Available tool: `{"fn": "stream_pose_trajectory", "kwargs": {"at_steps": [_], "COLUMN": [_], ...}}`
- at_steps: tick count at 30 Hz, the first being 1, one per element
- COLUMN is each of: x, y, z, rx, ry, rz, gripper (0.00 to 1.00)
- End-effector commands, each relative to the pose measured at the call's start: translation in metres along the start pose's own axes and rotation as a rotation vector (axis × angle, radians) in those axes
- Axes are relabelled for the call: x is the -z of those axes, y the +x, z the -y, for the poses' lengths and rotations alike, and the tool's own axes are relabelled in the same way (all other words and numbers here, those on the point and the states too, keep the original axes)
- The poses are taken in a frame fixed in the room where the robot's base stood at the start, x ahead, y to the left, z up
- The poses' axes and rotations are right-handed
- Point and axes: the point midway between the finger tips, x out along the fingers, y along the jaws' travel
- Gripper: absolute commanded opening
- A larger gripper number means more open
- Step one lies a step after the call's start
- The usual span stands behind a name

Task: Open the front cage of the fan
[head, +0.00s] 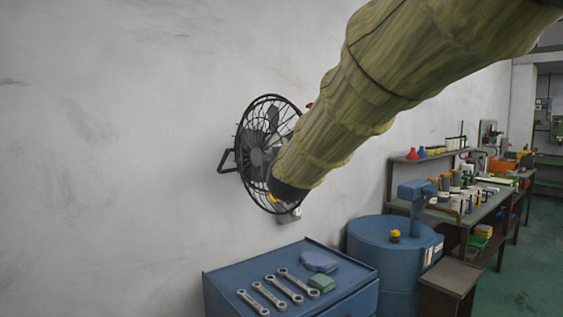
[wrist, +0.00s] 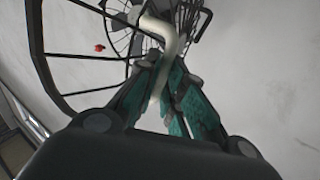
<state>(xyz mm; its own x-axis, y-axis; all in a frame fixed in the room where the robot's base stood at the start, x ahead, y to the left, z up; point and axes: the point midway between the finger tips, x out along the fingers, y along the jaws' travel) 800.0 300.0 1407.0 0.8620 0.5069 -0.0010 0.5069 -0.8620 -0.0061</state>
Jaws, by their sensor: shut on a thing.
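The black wall fan (head: 257,157) is mounted on the grey wall in the head view, with its round wire cage partly behind my sleeved arm. In the wrist view, the dark rim and spokes of a cage (wrist: 42,62) curve along the left, with more cage wires and the fan's middle at the top. My gripper (wrist: 166,80) has its teal-padded fingers shut on a cream bent handle (wrist: 172,38), which rises between them towards the cage. How the handle joins the cage is unclear. In the head view my fingers are hidden by the arm's end.
A blue cabinet (head: 228,281) with several wrenches (head: 270,295) stands below the fan. A blue drum (head: 376,262) and a cluttered workbench (head: 480,205) are to the right. The wall left of the fan is bare. A small red part (wrist: 99,47) shows by the cage.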

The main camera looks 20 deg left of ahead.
Motion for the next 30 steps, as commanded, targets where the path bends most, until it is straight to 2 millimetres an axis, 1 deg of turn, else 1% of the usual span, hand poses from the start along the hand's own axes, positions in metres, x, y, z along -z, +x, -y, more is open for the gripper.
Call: {"fn": "stream_pose_trajectory", "kwargs": {"at_steps": [1,3,4,7,23,26,30], "x": [0.012,0.012,0.011,0.011,0.007,0.006,0.005], "y": [0.001,0.001,0.001,0.001,-0.002,-0.008,-0.025], "z": [0.0,-0.001,-0.001,-0.001,-0.001,-0.001,-0.001], "rx": [0.0,-0.001,-0.001,-0.001,-0.001,-0.001,-0.001], "ry": [-0.004,-0.004,-0.004,-0.003,-0.001,-0.001,-0.002], "rz": [-0.018,-0.018,-0.018,-0.018,-0.01,-0.009,-0.007], "gripper": [0.0,0.0,0.14,0.31,0.31,0.31,0.31]}}
